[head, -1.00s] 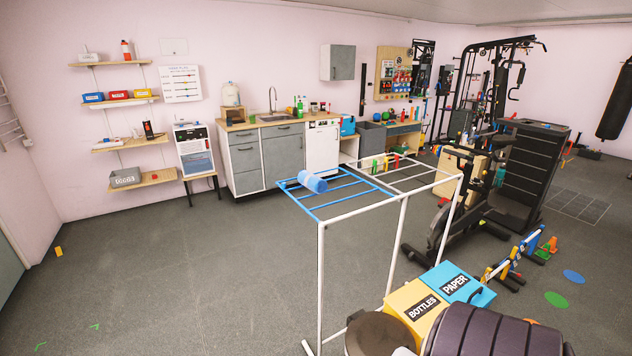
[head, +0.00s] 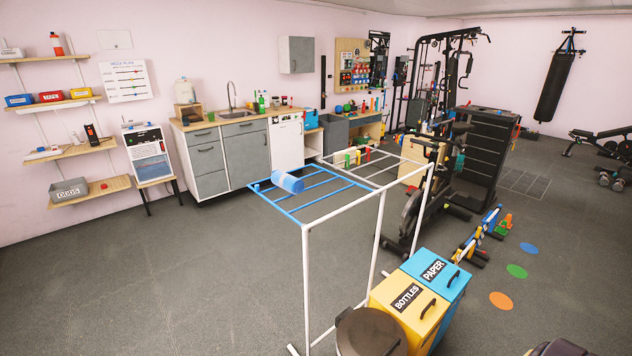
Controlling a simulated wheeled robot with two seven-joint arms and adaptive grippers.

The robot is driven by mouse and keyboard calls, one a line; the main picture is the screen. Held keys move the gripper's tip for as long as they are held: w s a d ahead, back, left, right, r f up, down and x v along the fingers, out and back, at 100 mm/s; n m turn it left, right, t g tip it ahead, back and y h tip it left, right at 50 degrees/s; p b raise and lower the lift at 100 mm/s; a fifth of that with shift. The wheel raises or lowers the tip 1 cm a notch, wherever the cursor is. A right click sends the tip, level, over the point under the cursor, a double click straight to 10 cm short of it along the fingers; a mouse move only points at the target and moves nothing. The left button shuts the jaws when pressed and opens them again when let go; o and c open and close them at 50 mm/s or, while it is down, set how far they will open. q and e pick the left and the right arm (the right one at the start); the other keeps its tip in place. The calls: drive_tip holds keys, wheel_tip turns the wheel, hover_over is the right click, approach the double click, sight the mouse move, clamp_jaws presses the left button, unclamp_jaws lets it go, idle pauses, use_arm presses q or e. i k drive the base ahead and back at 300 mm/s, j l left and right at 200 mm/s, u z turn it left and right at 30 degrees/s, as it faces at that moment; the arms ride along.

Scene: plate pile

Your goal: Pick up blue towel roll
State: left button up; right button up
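The blue towel roll (head: 288,182) is a light blue cylinder lying on its side. It rests on the blue-barred left part of a waist-high rack (head: 307,224) with white legs, near that part's far side. Nothing touches the roll except the rack, as far as I can see. Neither of my grippers shows in the head view.
A yellow BOTTLES bin (head: 405,300) and a blue PAPER bin (head: 440,270) stand right of the rack, with a dark round-topped bin (head: 370,333) in front. An exercise bike (head: 415,205) stands behind the rack's right side. Open floor (head: 180,270) lies to the left.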

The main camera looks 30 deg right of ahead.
sight(291, 184)
drive_tip(key=i+z, duration=0.15)
drive_tip(key=z, duration=0.3)
drive_tip(key=i+j+z, duration=0.1)
drive_tip(key=z, duration=0.35)
drive_tip(key=i+j+z, duration=0.15)
drive_tip(key=z, duration=0.2)
drive_tip(key=i+j+z, duration=0.15)
drive_tip(key=z, duration=0.2)
drive_tip(key=i+j+z, duration=0.1)
drive_tip(key=j+z, duration=0.25)
